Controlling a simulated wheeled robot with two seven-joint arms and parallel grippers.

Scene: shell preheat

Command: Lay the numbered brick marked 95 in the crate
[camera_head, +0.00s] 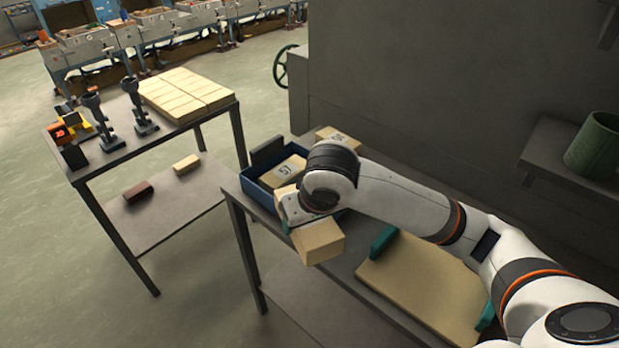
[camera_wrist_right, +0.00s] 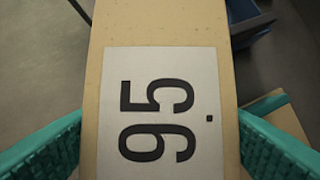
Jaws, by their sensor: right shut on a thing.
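The brick marked 95 (camera_wrist_right: 160,25) is a long tan block with a white label, filling the middle of the right wrist view. My right gripper (camera_wrist_right: 160,145) is shut on it, with a teal finger on each side. In the head view the held brick (camera_head: 318,240) hangs at the front edge of the table, beside the crate. The blue crate (camera_head: 249,190) stands at the table's left end and holds a tan brick (camera_head: 288,170) with a label; my wrist hides part of the crate. The crate's corner also shows in the right wrist view (camera_wrist_right: 250,27). My left gripper is out of view.
Another labelled brick (camera_head: 338,136) lies behind the crate, partly hidden by my arm. A tan board (camera_head: 425,285) with teal blocks lies on the table (camera_head: 345,270) to the right. A separate bench (camera_head: 125,152) at left carries stacked bricks. A wall stands behind.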

